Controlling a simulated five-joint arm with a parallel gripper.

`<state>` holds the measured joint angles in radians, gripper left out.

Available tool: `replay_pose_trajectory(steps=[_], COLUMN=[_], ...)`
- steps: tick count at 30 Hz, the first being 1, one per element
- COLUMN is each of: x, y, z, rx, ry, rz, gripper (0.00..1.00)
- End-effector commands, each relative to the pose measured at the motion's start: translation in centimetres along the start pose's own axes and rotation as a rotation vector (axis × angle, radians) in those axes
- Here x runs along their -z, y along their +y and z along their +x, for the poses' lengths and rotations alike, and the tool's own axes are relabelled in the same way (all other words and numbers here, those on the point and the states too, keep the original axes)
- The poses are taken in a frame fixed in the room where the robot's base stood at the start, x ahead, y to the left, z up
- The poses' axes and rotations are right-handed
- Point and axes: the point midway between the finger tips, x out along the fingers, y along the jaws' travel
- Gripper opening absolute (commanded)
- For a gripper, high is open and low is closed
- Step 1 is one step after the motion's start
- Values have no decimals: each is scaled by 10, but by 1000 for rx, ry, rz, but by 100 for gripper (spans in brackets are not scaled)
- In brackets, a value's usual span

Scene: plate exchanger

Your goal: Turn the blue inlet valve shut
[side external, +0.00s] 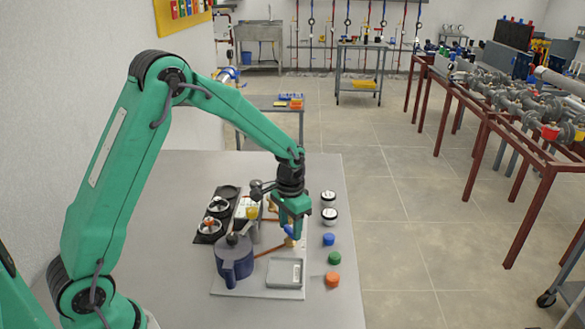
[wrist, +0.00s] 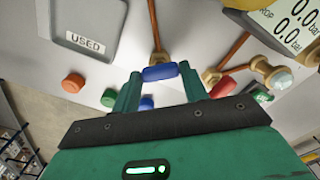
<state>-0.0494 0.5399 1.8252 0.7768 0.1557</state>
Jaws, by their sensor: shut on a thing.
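The blue inlet valve handle (wrist: 160,72) sits on a brass valve body at the end of a copper pipe (wrist: 154,28). In the wrist view the handle lies crosswise between the two green fingers of my gripper (wrist: 160,76), which is shut on it. In the side view my gripper (side external: 291,226) points down over the copper pipes, with a bit of the blue handle (side external: 289,231) showing at the fingertips. A red valve handle (wrist: 222,88) on a second pipe lies just right of my right finger in the wrist view.
A grey tray marked USED (wrist: 120,12) lies close by. Blue (side external: 328,239), green (side external: 334,258) and orange (side external: 332,279) caps stand along the right. A dark blue pot-like housing (side external: 235,258) stands left of the tray. A pressure-drop display (wrist: 292,22) reads 0.0 bar.

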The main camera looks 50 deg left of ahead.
Motion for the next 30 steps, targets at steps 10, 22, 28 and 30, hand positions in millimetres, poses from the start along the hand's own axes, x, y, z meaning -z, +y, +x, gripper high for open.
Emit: replay_pose_trajectory(steps=[10,22,28,30], x=[0,1,1,1], y=[0,0,0,0], z=[-1,-1,-1,-1], rx=[0,1,1,1], ry=[1,2,2,2], rz=[327,618,680,690], gripper=[21,21,21,21])
